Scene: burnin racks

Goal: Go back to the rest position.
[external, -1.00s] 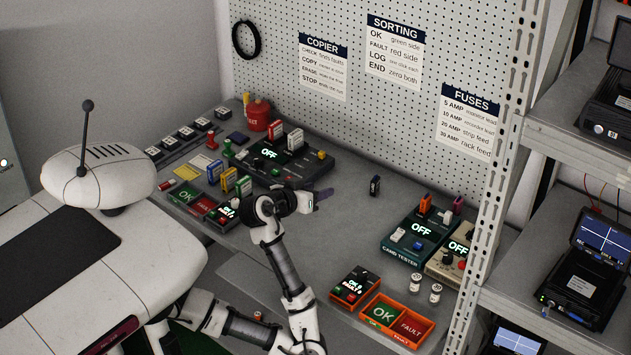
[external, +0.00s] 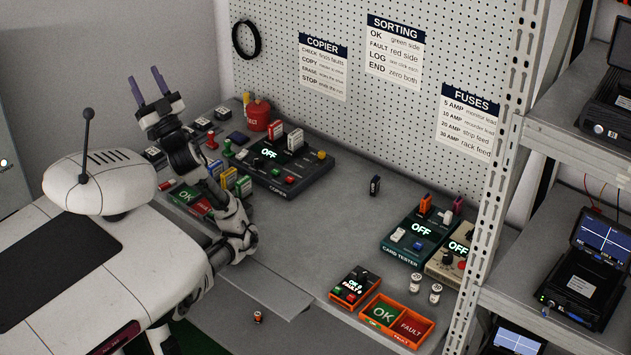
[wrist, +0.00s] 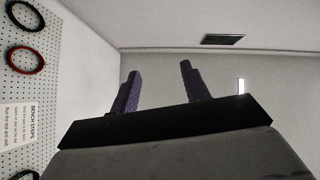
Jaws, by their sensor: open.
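My gripper (external: 146,86) is at the left of the external view, raised above the left back of the bench with its two purple fingers pointing up. The fingers are apart with nothing between them. In the wrist view my gripper (wrist: 159,85) also shows open and empty, facing the wall and ceiling. My arm is folded back close to my white body, and part of it covers the left tray area of the bench.
The grey bench (external: 310,235) holds a copier unit (external: 300,175), a card tester (external: 410,245) and an orange OK/FAULT tray (external: 428,318). A red canister (external: 258,115) stands near the pegboard (external: 300,60). The bench middle is clear. Metal shelving (external: 570,135) stands at right.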

